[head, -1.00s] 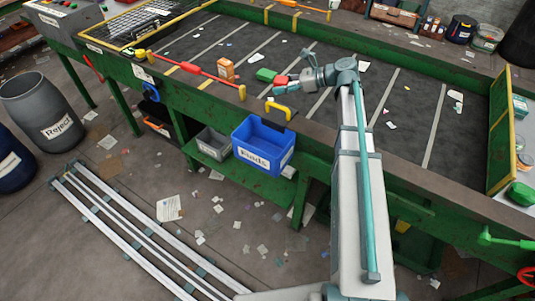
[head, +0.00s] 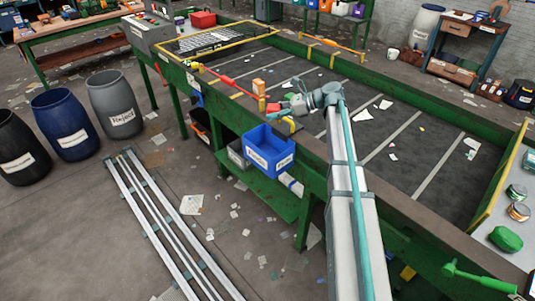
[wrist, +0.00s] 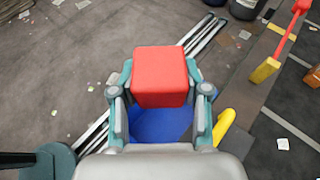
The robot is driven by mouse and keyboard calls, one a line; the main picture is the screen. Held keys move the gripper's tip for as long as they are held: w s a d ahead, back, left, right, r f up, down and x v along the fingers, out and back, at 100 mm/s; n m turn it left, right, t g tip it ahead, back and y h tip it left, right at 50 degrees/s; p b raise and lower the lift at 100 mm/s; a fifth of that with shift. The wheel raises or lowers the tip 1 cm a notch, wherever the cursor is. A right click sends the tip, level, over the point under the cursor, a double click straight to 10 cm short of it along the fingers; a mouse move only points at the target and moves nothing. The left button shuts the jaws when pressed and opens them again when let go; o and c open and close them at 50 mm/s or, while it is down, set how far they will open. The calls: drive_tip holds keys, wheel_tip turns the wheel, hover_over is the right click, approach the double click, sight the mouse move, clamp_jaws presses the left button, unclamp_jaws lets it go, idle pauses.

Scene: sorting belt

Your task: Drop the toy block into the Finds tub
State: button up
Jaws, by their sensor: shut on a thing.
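The toy block (wrist: 160,75) is a red cube. My gripper (wrist: 160,98) is shut on it, with a finger on each side. In the head view the red block (head: 272,108) shows at the tip of my gripper (head: 283,106), raised at the belt's near edge, above and behind the tub. The blue Finds tub (head: 268,147) stands on a low green shelf beside the belt, its label facing out. In the wrist view part of the blue tub (wrist: 160,128) shows below the block; the block and gripper hide the rest.
A grey bin (head: 238,154) stands left of the tub. A yellow hoop (wrist: 222,127) is close to the right finger in the wrist view. An orange box (head: 258,86) and scraps lie on the belt.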

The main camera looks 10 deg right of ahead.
wheel_tip(320, 180, down, 6)
drive_tip(key=b, duration=0.5)
drive_tip(key=o, duration=1.2)
drive_tip(key=v, duration=1.2)
drive_tip(key=shift+w+r, duration=0.1)
